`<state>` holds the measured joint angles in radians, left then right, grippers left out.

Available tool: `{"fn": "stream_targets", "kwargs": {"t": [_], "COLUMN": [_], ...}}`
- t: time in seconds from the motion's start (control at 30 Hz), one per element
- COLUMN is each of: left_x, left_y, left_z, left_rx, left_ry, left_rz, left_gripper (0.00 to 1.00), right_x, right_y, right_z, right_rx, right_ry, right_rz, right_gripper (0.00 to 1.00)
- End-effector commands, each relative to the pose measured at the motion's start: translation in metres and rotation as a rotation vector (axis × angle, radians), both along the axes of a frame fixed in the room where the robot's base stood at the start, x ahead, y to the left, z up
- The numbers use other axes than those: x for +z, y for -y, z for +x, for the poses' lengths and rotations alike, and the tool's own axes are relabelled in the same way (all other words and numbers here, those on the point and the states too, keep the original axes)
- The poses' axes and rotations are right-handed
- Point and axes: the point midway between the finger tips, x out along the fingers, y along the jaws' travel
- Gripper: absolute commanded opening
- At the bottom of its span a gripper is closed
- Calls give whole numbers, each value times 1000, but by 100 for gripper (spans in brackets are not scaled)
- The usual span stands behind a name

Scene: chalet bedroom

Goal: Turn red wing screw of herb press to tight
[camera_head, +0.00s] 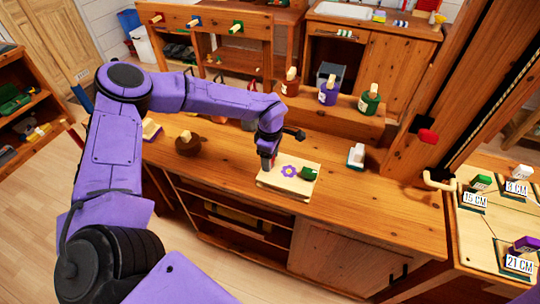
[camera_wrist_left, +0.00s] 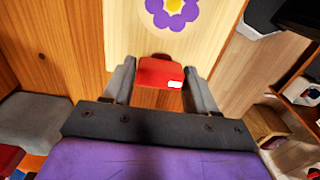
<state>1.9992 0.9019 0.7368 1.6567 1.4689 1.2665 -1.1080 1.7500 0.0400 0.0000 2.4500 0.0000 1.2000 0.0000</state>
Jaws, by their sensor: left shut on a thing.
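The herb press (camera_head: 272,184) is a pale wooden board with a purple flower on top, lying on the wooden counter. The flower and board also show in the left wrist view (camera_wrist_left: 125,25). A green piece (camera_head: 309,173) sits at the board's right side. The red wing screw (camera_wrist_left: 158,71) is at the board's near edge in the left wrist view, with a small white mark on it. My left gripper (camera_head: 268,160) is at the board's left end, its fingers (camera_wrist_left: 160,85) on both sides of the red wing screw and shut on it. My right gripper is out of view.
A round brown block (camera_head: 188,145) stands left on the counter (camera_head: 400,215). A small white-topped block (camera_head: 356,156) stands to the right. Brown, purple and green jars (camera_head: 371,100) line a raised shelf behind. Labelled items (camera_head: 475,197) occupy the table at far right.

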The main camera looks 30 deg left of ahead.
Motion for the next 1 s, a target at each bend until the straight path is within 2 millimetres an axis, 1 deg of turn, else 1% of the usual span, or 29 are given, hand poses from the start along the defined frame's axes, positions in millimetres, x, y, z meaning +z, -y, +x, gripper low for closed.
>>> {"fn": "stream_targets", "kwargs": {"t": [0.37, 0.4, 0.43, 0.53, 0.57, 0.6, 0.63, 0.9, 1.0], "left_x": [0, 0, 0, 0, 0, 0, -1, 0, 7], "left_y": [0, 0, 0, 0, 0, 0, 0, 0, 0], "left_z": [1, 1, 0, 0, 0, 0, 0, 0, 1], "left_rx": [-28, -28, -28, -28, -27, -27, -27, -26, -26], "left_ry": [2, 2, 1, 1, 0, 0, -1, 0, 3], "left_rz": [0, 0, 0, 0, 0, 0, 0, 0, 0], "left_gripper": [27, 26, 23, 22, 56, 69, 79, 79, 79], "right_x": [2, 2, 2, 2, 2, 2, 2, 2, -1], "right_y": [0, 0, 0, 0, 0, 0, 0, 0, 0], "right_z": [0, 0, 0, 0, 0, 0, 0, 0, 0], "right_rx": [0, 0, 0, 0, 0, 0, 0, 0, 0], "right_ry": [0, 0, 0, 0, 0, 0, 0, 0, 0], "right_rz": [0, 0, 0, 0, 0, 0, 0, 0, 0], "right_gripper": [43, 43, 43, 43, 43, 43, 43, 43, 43]}}
